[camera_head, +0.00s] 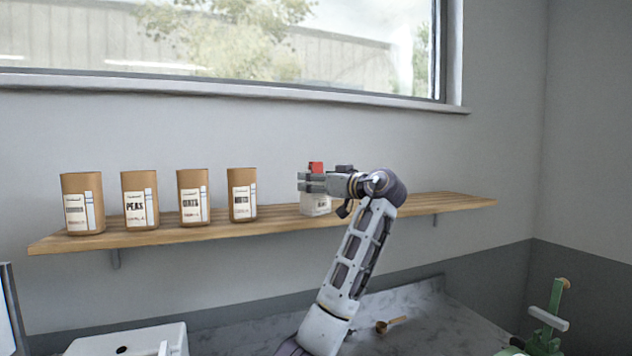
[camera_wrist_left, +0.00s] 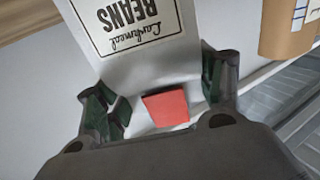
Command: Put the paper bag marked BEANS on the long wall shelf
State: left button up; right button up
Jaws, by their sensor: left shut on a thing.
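The white paper bag marked BEANS (camera_head: 314,205) is at the long wooden wall shelf (camera_head: 400,211), right of the row of brown bags. Its lettering reads BEANS upside down in the left wrist view (camera_wrist_left: 135,22). A red piece (camera_head: 316,167) shows at its top, and also between the fingers in the wrist view (camera_wrist_left: 166,107). My left gripper (camera_head: 312,183) is shut on the upper part of the bag. The bag's bottom appears at shelf height; I cannot tell whether it touches the board. My right gripper is not in view.
Several brown paper bags stand on the shelf's left part, including one marked PEAS (camera_head: 140,200) and the nearest one (camera_head: 242,195) beside the white bag. The shelf's right part is clear. A window sill (camera_head: 250,98) runs above. A small scoop (camera_head: 391,324) lies on the counter below.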

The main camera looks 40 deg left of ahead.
pick_arm(q)
jog(key=shift+f, duration=0.15)
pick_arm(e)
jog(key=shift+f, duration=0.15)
pick_arm(q)
jog(key=o, duration=1.6)
jog(key=shift+d, duration=0.65)
jog(key=d+b, duration=0.1)
jog(key=d, duration=0.2)
jog(key=d+b, duration=0.1)
jog(key=d, duration=0.3)
jog(key=s+d, duration=0.1)
jog(key=d, duration=0.2)
jog(key=shift+d+b, duration=0.4)
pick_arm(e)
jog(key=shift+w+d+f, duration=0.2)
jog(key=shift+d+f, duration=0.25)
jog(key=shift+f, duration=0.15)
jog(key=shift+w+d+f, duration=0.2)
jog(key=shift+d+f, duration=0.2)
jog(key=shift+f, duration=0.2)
